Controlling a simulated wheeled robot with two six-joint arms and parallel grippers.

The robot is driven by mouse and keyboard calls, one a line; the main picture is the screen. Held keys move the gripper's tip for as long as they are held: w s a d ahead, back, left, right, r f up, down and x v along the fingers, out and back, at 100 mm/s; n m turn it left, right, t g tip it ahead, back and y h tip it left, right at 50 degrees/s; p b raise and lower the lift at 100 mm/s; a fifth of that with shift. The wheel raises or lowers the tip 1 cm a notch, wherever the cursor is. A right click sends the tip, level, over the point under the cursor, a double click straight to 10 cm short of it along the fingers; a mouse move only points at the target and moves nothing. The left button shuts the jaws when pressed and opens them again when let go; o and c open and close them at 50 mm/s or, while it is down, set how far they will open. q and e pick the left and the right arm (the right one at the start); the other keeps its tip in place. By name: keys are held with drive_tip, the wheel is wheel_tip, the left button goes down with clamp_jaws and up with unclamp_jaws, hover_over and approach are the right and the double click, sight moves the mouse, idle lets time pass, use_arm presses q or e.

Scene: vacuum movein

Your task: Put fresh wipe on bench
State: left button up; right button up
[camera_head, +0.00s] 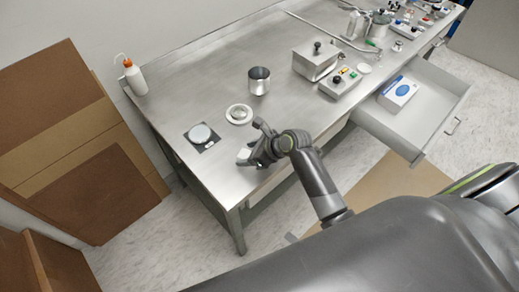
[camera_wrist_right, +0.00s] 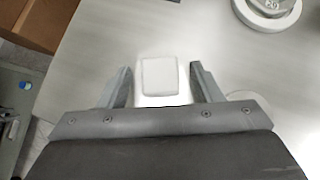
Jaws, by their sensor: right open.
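The wipe is a small white square (camera_wrist_right: 160,76) lying on the steel bench (camera_head: 215,178). In the head view the wipe (camera_head: 244,154) shows at the tip of my right gripper (camera_head: 257,148). In the right wrist view my right gripper (camera_wrist_right: 160,88) is open, with one finger on each side of the wipe and a gap to each. I cannot tell whether the gripper touches the bench. My left gripper is not in view.
A white ring-shaped part (camera_head: 239,114), a dark square plate with a round disc (camera_head: 201,135) and a metal cylinder (camera_head: 259,81) stand nearby on the bench. A white-and-blue box (camera_head: 398,94) sits in the open drawer (camera_head: 425,125). Cardboard boxes (camera_head: 75,140) lean at the left.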

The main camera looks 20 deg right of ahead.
drive_tip(key=v, duration=1.2)
drive_tip(key=shift+f, duration=0.1)
